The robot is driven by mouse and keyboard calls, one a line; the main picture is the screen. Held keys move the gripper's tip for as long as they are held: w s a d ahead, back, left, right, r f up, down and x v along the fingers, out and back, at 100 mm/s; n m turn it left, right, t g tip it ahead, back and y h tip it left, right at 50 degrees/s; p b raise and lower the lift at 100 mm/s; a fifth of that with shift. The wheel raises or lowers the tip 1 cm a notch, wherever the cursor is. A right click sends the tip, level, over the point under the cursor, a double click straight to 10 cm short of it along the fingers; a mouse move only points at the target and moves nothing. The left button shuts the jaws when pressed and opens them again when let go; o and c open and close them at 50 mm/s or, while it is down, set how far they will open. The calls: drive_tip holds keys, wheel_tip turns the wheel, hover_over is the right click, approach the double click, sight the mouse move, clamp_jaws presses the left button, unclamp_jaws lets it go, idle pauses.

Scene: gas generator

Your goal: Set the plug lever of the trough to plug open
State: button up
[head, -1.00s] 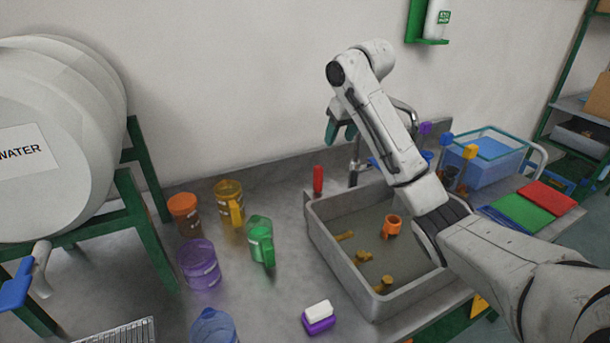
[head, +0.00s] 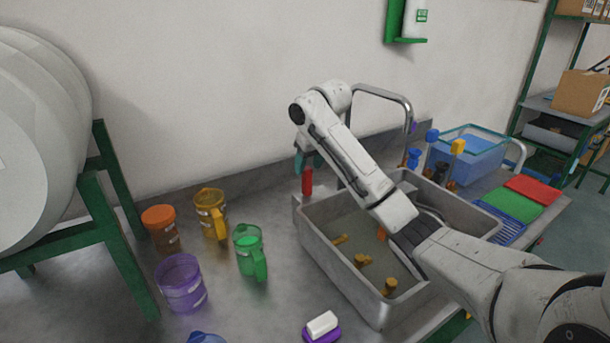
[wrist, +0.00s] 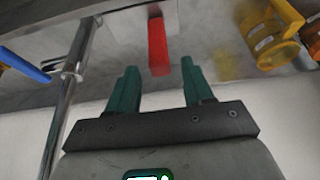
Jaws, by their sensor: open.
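The trough (head: 340,276) is a grey basin set in the counter. A red lever (head: 307,181) stands upright at its back left corner; I take this as the plug lever. It also shows in the wrist view (wrist: 157,47), between and just beyond my fingertips. My gripper (wrist: 155,75) is open, its two green fingers on either side of the lever's line, with no visible contact. In the head view my gripper (head: 305,162) is at the lever's top, partly hidden by my arm.
A metal faucet (head: 383,90) rises behind the trough, close to my gripper. Yellow (head: 211,212), green (head: 250,252) and purple (head: 181,284) jugs and an orange-lidded jar (head: 161,229) stand to the left. Small brass-coloured pieces (head: 361,261) lie in the trough.

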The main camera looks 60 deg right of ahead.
sight(307, 181)
drive_tip(key=shift+x, duration=2.4)
clamp_jaws()
